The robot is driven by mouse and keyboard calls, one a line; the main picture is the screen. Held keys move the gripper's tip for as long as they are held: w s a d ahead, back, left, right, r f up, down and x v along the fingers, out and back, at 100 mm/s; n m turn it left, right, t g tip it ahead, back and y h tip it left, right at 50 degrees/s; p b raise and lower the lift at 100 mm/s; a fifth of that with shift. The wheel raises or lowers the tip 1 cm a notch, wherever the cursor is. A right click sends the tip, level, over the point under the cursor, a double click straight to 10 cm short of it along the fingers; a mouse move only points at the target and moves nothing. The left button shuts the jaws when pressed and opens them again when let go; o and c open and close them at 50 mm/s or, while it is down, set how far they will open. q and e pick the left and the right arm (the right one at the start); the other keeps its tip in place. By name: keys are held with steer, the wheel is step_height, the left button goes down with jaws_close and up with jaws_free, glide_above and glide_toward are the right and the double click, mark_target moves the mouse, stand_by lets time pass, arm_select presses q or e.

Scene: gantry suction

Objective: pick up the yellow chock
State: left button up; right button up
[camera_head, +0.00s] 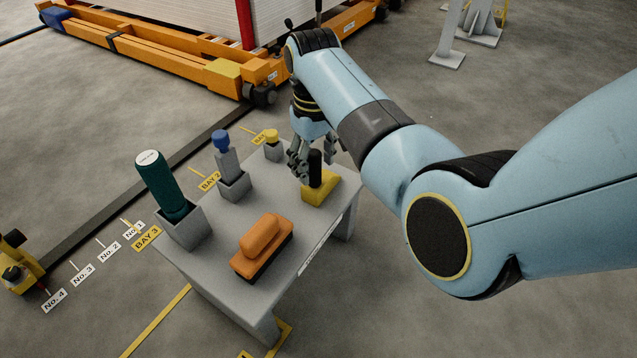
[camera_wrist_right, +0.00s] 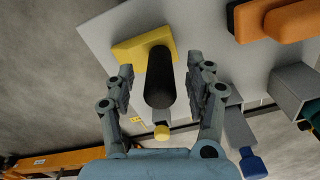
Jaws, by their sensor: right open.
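The yellow chock (camera_head: 321,190) is a yellow wedge with an upright black handle, on the right back part of the grey table. My right gripper (camera_head: 313,160) is above its yellow base with the fingers around the handle. In the right wrist view the yellow wedge (camera_wrist_right: 140,47) shows at the top. Its black handle (camera_wrist_right: 159,80) stands between the two spread fingers of my right gripper (camera_wrist_right: 160,72), with a gap on each side. The right gripper is open and holds nothing. My left gripper is not in view.
The grey table (camera_head: 215,268) also bears an orange brush-like block (camera_head: 262,246), a green cylinder (camera_head: 163,185) in a grey holder, a blue-topped tool (camera_head: 225,155) and a yellow-topped piece (camera_head: 272,142). An orange wheeled frame (camera_head: 170,62) stands behind.

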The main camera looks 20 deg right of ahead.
steer(key=shift+c, duration=0.4)
jaws_close()
steer(key=shift+r, duration=0.15)
